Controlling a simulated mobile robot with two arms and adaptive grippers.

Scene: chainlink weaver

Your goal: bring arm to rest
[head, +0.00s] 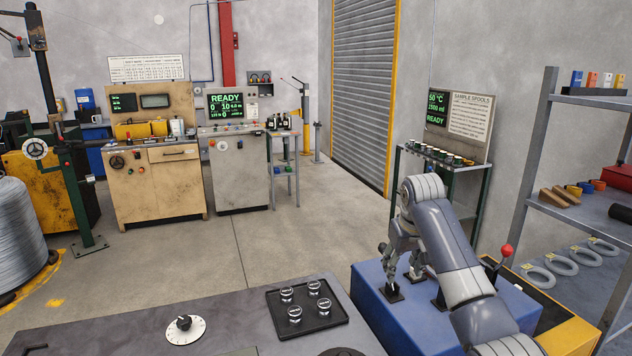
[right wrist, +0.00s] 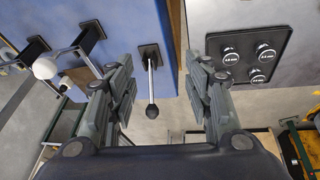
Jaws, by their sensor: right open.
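My right gripper (head: 400,262) is low over the blue cabinet (head: 372,308) in the head view, pointing down. In the right wrist view its two fingers (right wrist: 160,75) are spread apart with nothing gripped. A lever with a black knob (right wrist: 152,111) stands between the fingers in that picture; I see no contact. My right arm (head: 450,255) reaches over the cabinet from the lower right. My left arm and gripper are not in view.
A red-knobbed lever (head: 507,250) stands at the cabinet's right. A black tray (head: 277,299) with several round knobs lies on the grey bench (head: 110,330), near a dial (head: 184,324). A shelf rack (head: 540,150) stands right. The floor (head: 250,242) behind is clear.

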